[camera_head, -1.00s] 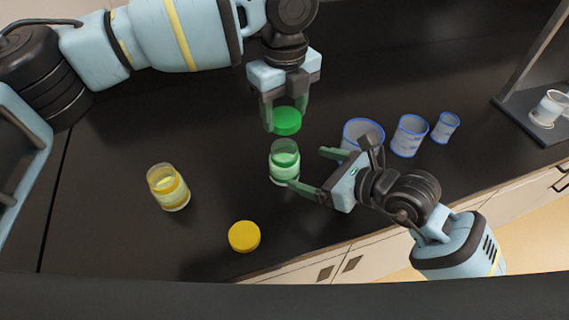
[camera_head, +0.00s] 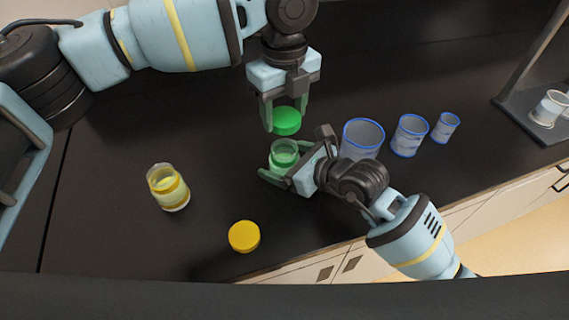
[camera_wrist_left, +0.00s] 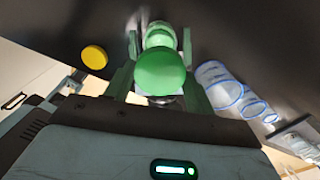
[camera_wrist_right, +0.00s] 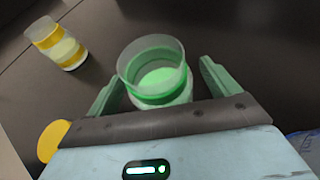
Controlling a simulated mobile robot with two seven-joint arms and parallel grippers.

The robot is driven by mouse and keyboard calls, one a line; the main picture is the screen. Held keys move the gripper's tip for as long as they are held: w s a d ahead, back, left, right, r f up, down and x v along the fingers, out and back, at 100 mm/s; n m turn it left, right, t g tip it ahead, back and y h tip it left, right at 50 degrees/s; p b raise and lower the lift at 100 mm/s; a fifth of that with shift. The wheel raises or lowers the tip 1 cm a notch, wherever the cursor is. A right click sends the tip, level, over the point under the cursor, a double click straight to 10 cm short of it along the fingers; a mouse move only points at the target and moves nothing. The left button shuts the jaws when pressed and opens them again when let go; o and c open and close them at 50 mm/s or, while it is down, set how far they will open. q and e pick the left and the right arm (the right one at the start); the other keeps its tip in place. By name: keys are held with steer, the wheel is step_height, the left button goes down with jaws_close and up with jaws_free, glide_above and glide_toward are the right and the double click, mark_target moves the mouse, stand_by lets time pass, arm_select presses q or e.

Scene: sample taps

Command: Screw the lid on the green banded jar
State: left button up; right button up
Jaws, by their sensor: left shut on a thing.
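The green lid (camera_head: 287,121) is held by my left gripper (camera_head: 286,117), which is shut on it above the bench; the lid also shows in the left wrist view (camera_wrist_left: 160,71). The green banded jar (camera_head: 283,155) stands upright and open on the bench, a little below the lid in the head view. My right gripper (camera_head: 286,176) is open, with its fingers on either side of the jar. In the right wrist view the jar (camera_wrist_right: 155,72) lies between the spread fingers, with gaps visible at its sides.
A yellow banded jar (camera_head: 168,188) and a yellow lid (camera_head: 244,236) are on the left of the bench. Several blue-rimmed beakers, one of them here (camera_head: 409,136), stand to the right. A grey stand with a white cup (camera_head: 549,108) is at the far right.

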steer(key=c, duration=1.4)
arm_select(q)
glide_above(284, 147)
steer(key=shift+s+f, duration=0.1)
steer(key=shift+f, duration=2.4)
steer(key=shift+f, duration=0.9)
steer(key=shift+f, duration=0.55)
arm_select(e)
jaws_close()
arm_select(q)
steer(key=m, duration=0.6)
steer(key=shift+m, duration=0.3)
